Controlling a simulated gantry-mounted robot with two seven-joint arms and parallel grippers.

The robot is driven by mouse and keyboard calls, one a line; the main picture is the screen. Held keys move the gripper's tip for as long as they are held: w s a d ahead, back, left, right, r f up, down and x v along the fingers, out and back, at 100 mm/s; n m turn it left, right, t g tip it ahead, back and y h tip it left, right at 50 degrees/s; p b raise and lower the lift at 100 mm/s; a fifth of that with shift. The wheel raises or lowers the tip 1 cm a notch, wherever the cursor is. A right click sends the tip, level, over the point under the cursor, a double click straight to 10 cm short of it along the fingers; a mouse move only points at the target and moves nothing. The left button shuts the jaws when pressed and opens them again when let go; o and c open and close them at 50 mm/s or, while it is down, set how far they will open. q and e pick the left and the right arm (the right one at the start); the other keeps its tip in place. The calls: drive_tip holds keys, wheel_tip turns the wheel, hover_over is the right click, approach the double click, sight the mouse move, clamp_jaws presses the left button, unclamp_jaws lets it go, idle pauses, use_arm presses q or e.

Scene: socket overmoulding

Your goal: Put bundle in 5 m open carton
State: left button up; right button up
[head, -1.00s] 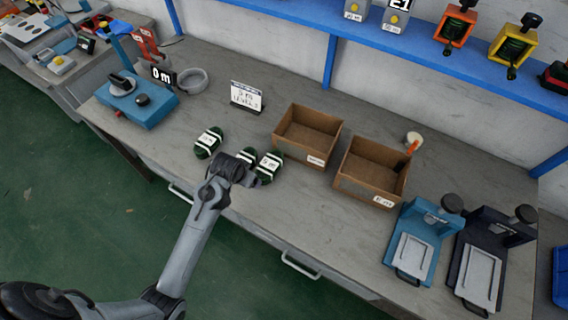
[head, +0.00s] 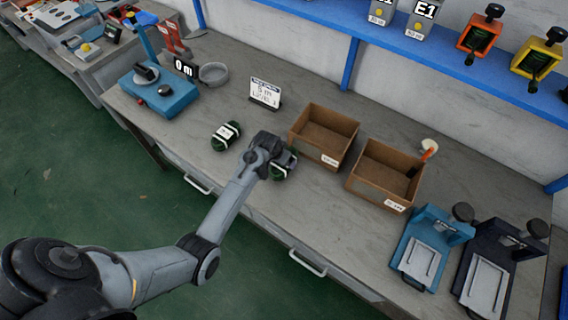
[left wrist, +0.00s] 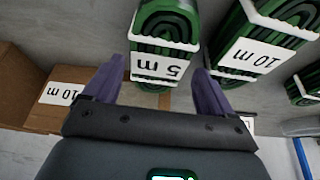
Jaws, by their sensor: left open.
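A green cable bundle with white bands and a "5 m" label (left wrist: 165,45) lies on the bench between the fingers of my left gripper (left wrist: 157,75). The fingers are open on either side, and I cannot tell whether they touch it. In the head view my left gripper (head: 277,158) covers much of the bundles (head: 284,168) below it. A "10 m" bundle (left wrist: 255,45) lies beside it in the wrist view. Two open cardboard cartons stand to the right: the nearer one (head: 318,153), labelled "10 m" in the wrist view (left wrist: 38,115), and the right one (head: 372,190), its label too small to read surely. My right gripper is not in view.
Another bundle (head: 225,135) lies to the left. A small sign (head: 265,93) stands behind the bundles. A blue device (head: 160,98) and a grey ring-shaped dish (head: 214,74) are at the left. Blue and dark presses (head: 430,245) stand further right.

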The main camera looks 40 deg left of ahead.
use_arm(q)
drive_tip(key=x, duration=0.4)
drive_tip(key=shift+s+d+f+b, duration=0.1)
drive_tip(key=shift+s+b, duration=0.1)
drive_tip(key=shift+b, duration=0.2)
drive_tip(key=c, duration=0.9)
